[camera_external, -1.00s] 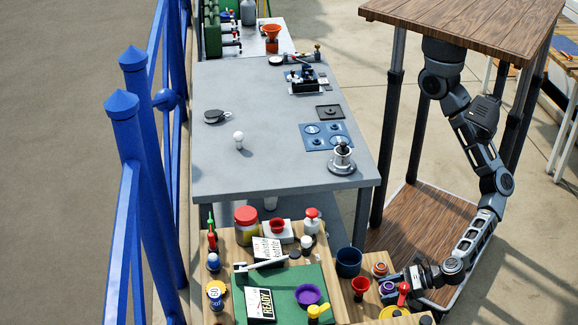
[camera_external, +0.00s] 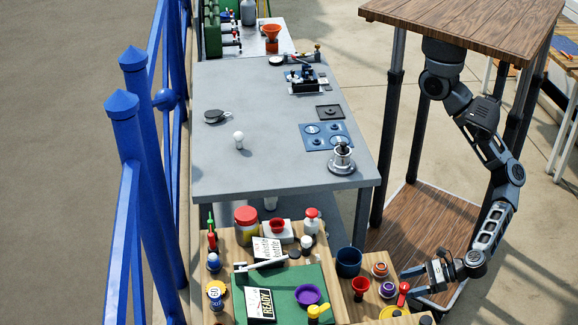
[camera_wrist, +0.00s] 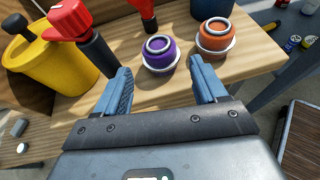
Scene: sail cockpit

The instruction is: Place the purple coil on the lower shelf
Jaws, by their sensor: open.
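A purple coil (camera_wrist: 160,54) with a silvery ring on top stands on the wooden surface in the wrist view. It also shows in the external view (camera_external: 388,289), left of my gripper. My gripper (camera_external: 405,283) is open and empty. In the wrist view its two blue-grey fingers (camera_wrist: 159,78) point toward the purple coil, which lies beyond and between the tips. No contact shows. A larger purple ring-shaped piece (camera_external: 308,295) lies on the green mat. I cannot tell for certain which surface is the lower shelf.
An orange coil (camera_wrist: 215,36) stands just right of the purple one. A yellow container (camera_wrist: 48,62) and a red-topped, dark-stemmed piece (camera_wrist: 82,28) are close on the left. A dark blue cup (camera_external: 349,262) and red funnel (camera_external: 361,287) stand nearby. The grey table (camera_external: 260,165) has clear room.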

